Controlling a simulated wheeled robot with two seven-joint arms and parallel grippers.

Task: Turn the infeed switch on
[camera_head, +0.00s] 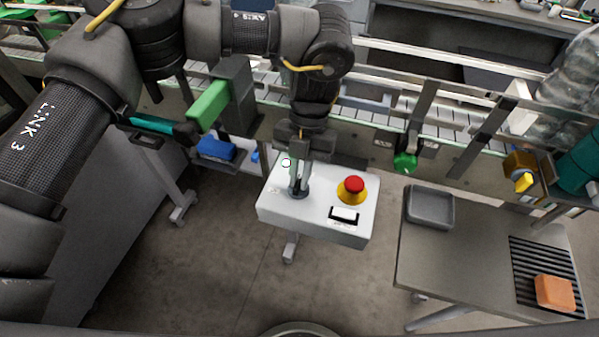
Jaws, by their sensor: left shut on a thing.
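A white control box (315,222) stands on a post at the middle of the view. My left gripper (299,187) points down onto the left part of its top. Its fingers are shut on a dark rotary switch (300,193), taken as the infeed switch. The fingers hide most of the knob, so its turn position cannot be told. A small pale round lamp (286,162) shows just behind the gripper. My right gripper is not in view.
A red button (354,184) on a yellow base and a black-framed white rocker (345,214) sit right of my gripper on the box. A conveyor (460,155) runs behind. A grey table (440,260) with a tray (430,207) and an orange block (554,293) stands at right.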

